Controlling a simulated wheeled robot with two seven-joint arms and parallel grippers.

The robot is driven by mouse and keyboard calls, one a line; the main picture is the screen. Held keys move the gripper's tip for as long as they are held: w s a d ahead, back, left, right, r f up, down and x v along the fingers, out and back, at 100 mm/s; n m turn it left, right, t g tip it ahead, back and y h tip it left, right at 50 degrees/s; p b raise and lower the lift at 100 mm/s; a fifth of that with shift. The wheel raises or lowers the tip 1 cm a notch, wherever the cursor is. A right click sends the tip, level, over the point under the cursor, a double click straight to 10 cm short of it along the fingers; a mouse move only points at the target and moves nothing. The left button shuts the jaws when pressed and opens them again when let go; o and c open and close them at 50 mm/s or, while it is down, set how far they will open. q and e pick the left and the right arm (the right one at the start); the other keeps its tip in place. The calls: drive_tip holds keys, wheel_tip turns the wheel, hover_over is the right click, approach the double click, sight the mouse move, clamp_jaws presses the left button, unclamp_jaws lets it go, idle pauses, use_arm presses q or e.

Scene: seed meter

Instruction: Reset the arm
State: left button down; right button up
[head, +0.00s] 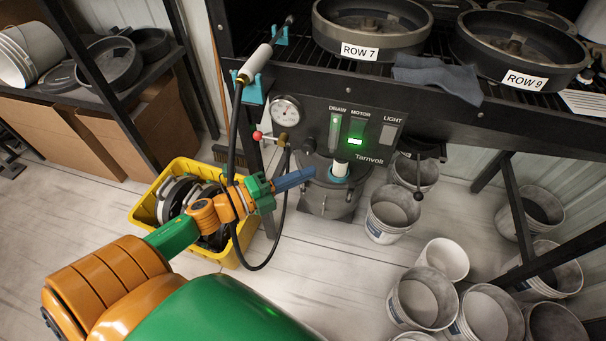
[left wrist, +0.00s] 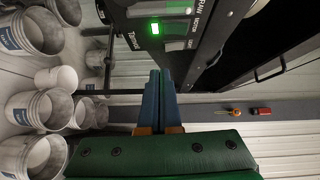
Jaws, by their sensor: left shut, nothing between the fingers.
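My left arm comes in from the lower left of the head view. Its gripper (head: 308,174) is shut and empty, with its blue fingers pressed together and pointing right. The fingertips appear close to the white spout with a teal collar (head: 340,170) under the Tarnvelt panel; I cannot tell whether they touch it. In the left wrist view the shut fingers (left wrist: 160,75) hold nothing. My right gripper is not in view.
A black hose (head: 236,120) hangs in a loop around my left forearm. A yellow crate (head: 147,210) of round parts stands beside it. Several white buckets (head: 390,210) crowd the floor at right. The shelf above holds round pans labelled ROW 7 (head: 368,45) and ROW 9 (head: 520,75).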

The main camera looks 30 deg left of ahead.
use_arm(q)
drive_tip(key=shift+w+f, duration=0.1)
drive_tip(key=s+a+f+n+g+y+p, duration=0.2)
drive_tip(key=a+f+n+y, duration=0.2)
drive_tip(key=f+n, duration=0.3)
drive_tip(key=s+a+f+n+g+y+p, duration=0.1)
drive_tip(key=s+a+f+n+y+p, duration=0.25)
drive_tip(key=f, duration=0.55)
drive_tip(key=s+d+f+n+g+y, duration=0.25)
drive_tip(key=s+f+n+g, duration=0.4)
drive_tip(key=s+f, duration=0.55)
drive_tip(key=s+d+f+n+g, duration=0.2)
drive_tip(key=s+d, duration=0.1)
drive_tip(key=s, duration=0.3)
drive_tip(key=s+d+f+n+g+h+p, duration=0.1)
drive_tip(key=s+d+f+n+g, duration=0.1)
drive_tip(key=s, duration=0.5)
drive_tip(key=shift+s+d+g+p, duration=0.15)
drive_tip(key=shift+d+g+p, duration=0.25)
drive_tip(key=shift+d, duration=0.75)
